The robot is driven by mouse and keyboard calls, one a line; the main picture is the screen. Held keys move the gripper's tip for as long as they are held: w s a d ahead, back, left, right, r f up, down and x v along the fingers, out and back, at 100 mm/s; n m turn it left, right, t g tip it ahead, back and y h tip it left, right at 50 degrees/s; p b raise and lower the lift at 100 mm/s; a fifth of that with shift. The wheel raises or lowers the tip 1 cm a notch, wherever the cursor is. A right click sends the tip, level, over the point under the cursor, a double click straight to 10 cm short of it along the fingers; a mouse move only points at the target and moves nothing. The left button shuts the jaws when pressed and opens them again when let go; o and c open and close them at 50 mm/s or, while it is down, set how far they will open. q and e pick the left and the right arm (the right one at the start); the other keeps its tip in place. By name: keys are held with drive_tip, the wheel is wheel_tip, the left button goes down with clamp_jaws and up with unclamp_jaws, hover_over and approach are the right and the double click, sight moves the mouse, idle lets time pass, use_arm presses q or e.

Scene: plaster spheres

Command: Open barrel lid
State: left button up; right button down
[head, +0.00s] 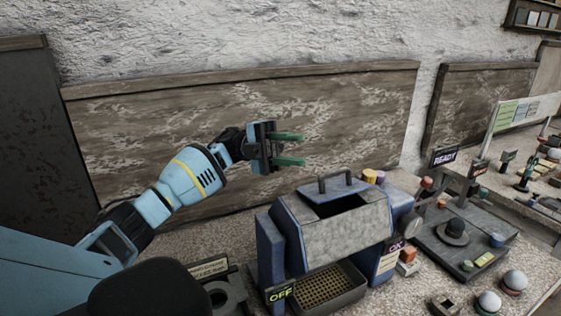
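The barrel (345,243) is a grey, faceted drum in a blue frame on the bench, right of centre. A dark handle (337,178) stands on a blue-grey plate at its top, taken to be the lid (312,203). A dark, opening-like area lies just in front of the handle; I cannot tell whether the lid is shut or partly open. My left gripper (303,149) is above and left of the handle, apart from it. Its two green fingers point right, spread with nothing between them. My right gripper is not in view.
A mesh tray (328,289) sits below the barrel, beside an OFF sign (279,294). To the right are an OK sign (391,256), a dark board (462,238) with a black hat-shaped part, and pale spheres (515,281). A wooden backboard (350,120) stands behind.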

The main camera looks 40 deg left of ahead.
use_arm(q)
drive_tip(key=s+d, duration=0.5)
drive_tip(key=s, duration=0.1)
drive_tip(key=shift+s+d+r, duration=0.15)
drive_tip(key=shift+s+r, duration=0.15)
drive_tip(key=shift+r, duration=0.05)
drive_tip(key=shift+d, duration=0.1)
idle(0.4)
